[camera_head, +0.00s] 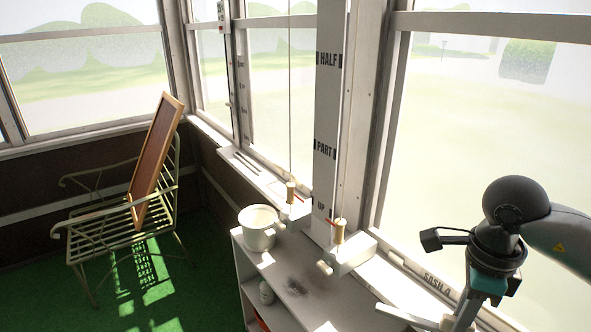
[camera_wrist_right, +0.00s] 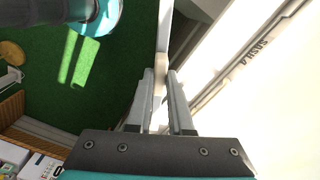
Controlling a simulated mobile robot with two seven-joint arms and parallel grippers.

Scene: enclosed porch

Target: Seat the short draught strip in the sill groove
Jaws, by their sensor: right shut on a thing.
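My right gripper (camera_head: 447,322) comes down from the right at the bottom of the head view. In the right wrist view its two fingers (camera_wrist_right: 160,88) are shut on a pale, narrow strip (camera_wrist_right: 164,35), the draught strip. The strip also shows in the head view (camera_head: 408,316), held beside the sill and running out to the left of the fingers. The sill (camera_head: 405,279) carries the lettering SASH A. A dark groove line (camera_wrist_right: 247,62) runs along the sill in the wrist view, right of the strip and apart from it. My left gripper is out of view.
Cords with wooden toggles (camera_head: 339,231) hang by the window post. A bench (camera_head: 110,207) holds a framed board (camera_head: 157,160). Green floor lies open at left.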

